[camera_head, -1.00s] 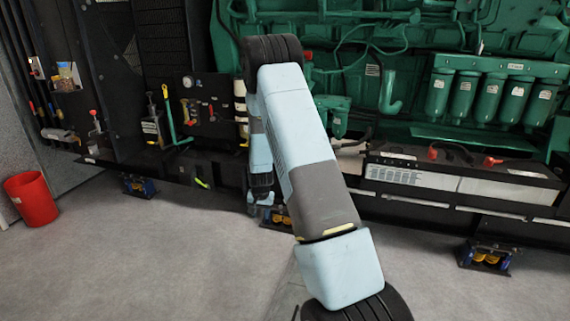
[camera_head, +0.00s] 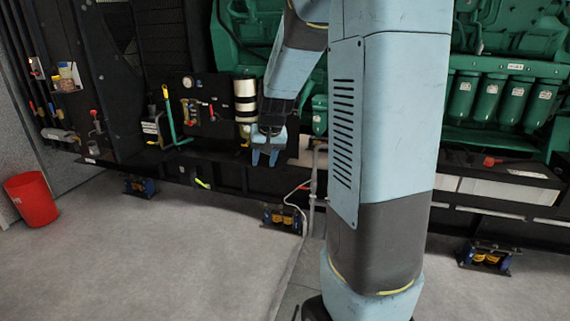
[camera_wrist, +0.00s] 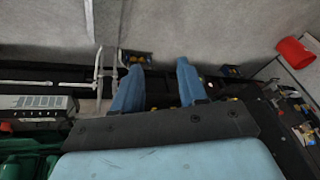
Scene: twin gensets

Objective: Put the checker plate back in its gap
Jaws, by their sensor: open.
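My gripper (camera_head: 265,157) hangs in front of the engine skid in the head view, its two blue fingers pointing down, apart and empty. In the wrist view my gripper (camera_wrist: 158,72) is also open, with skid parts and floor beyond its fingers. I cannot make out the checker plate for certain in either view. A darker floor strip (camera_head: 303,262) runs from the skid toward me, left of my arm; I cannot tell whether it is a gap or a plate.
The black skid rail (camera_head: 230,180) carries a green engine (camera_head: 500,50), with a grey pipe (camera_head: 314,185) standing near my gripper. Blue and yellow mounts (camera_head: 282,217) sit at the rail's foot. A red bin (camera_head: 32,198) stands far left. The left floor is clear.

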